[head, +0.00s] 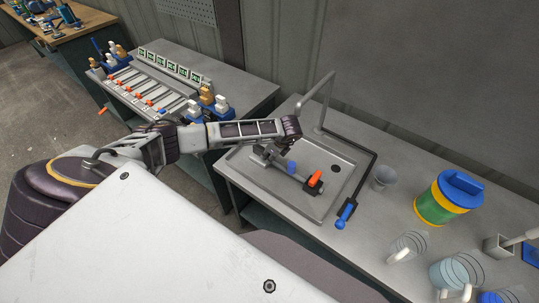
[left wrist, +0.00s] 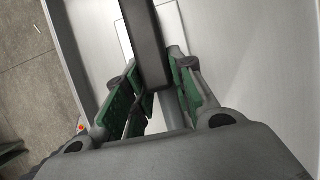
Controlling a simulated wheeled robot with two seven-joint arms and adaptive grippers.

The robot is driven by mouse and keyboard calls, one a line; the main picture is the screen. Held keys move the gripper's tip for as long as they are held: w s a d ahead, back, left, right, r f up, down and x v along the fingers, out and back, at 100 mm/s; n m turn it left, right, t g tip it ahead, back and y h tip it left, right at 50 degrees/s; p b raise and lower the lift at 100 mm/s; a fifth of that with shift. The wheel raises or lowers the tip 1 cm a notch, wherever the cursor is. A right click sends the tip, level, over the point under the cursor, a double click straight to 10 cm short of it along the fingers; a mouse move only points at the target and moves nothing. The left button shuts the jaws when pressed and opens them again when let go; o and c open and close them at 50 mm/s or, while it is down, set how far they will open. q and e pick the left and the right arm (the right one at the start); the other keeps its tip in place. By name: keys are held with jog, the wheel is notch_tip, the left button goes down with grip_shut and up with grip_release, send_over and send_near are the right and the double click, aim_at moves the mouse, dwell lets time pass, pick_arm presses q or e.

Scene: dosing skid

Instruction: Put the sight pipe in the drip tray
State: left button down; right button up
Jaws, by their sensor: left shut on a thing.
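The sight pipe appears to be the grey pipe piece (head: 301,178) with an orange handle and a blue part, slanting down to the right from my left gripper. My left gripper (head: 268,153) is shut on it, over the left part of the drip tray. The drip tray (head: 318,152) is a shallow grey basin with a raised rim and a dark round hole. In the left wrist view a dark grey bar (left wrist: 150,45) lies between the green-padded fingers. I cannot tell whether the pipe touches the tray floor. My right gripper is not in view.
A bent grey spout (head: 318,95) rises at the tray's back edge.

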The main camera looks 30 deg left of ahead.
pick_arm(q)
jog(key=shift+f, duration=0.1)
jog(key=c, duration=1.2)
grip_release()
jog(key=shift+d+r, duration=0.1)
jog(key=shift+r, duration=0.1)
jog(key=shift+b+v, duration=0.8)
jog(key=shift+v, duration=2.85)
